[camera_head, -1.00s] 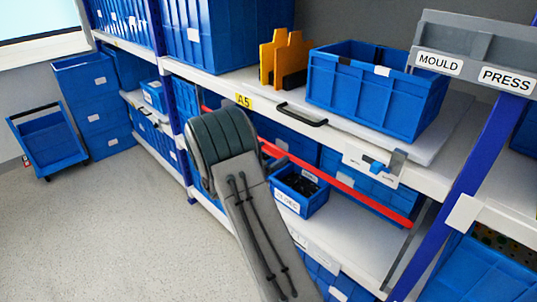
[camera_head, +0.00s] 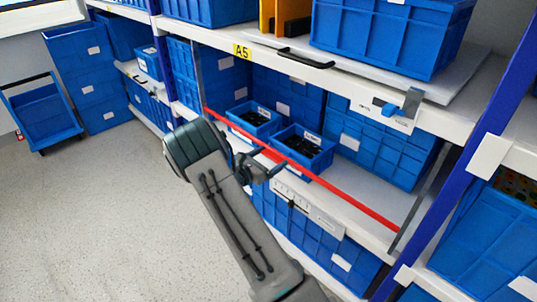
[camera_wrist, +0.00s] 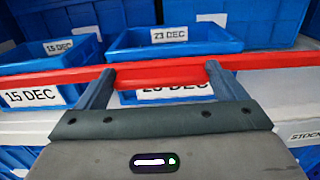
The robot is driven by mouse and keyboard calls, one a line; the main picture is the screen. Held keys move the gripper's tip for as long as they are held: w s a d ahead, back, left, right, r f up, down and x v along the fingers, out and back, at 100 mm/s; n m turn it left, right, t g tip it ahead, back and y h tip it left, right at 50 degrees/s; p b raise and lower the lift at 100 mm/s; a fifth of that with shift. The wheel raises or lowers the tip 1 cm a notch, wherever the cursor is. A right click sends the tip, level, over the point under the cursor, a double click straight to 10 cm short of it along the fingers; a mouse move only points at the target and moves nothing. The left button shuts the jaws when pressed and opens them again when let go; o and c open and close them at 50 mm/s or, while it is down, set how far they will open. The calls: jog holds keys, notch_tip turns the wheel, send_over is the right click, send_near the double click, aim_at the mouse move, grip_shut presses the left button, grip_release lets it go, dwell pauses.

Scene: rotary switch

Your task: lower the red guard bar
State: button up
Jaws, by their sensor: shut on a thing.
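The red guard bar (camera_head: 340,186) runs across the front of the shelf bay, slanting down to the right in the head view. It also crosses the wrist view (camera_wrist: 270,60) from side to side. My gripper (camera_head: 262,165) is at the bar, left of its middle. In the wrist view my gripper (camera_wrist: 158,75) has its two fingers on a thicker red part of the bar and is shut on it. The bar passes in front of two small blue bins. The fingertips are partly hidden behind the bar.
Small blue bins (camera_head: 303,150) with date labels stand on the shelf just behind the bar. A grey upright (camera_head: 420,200) is at the bar's right end. A black handle (camera_head: 303,58) juts from the shelf above. Open floor (camera_head: 90,220) lies to the left.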

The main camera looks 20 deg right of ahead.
jog(key=shift+s+f, duration=0.1)
jog(key=shift+f, duration=0.3)
jog(key=o, duration=1.1)
jog(key=shift+r, duration=0.1)
jog(key=shift+s+a, duration=0.1)
jog(key=shift+a, duration=0.45)
jog(key=p+v, duration=0.1)
jog(key=v, duration=1.1)
jog(key=shift+s+a+p, duration=0.2)
jog(key=shift+a+p, duration=0.1)
jog(key=shift+p, duration=0.05)
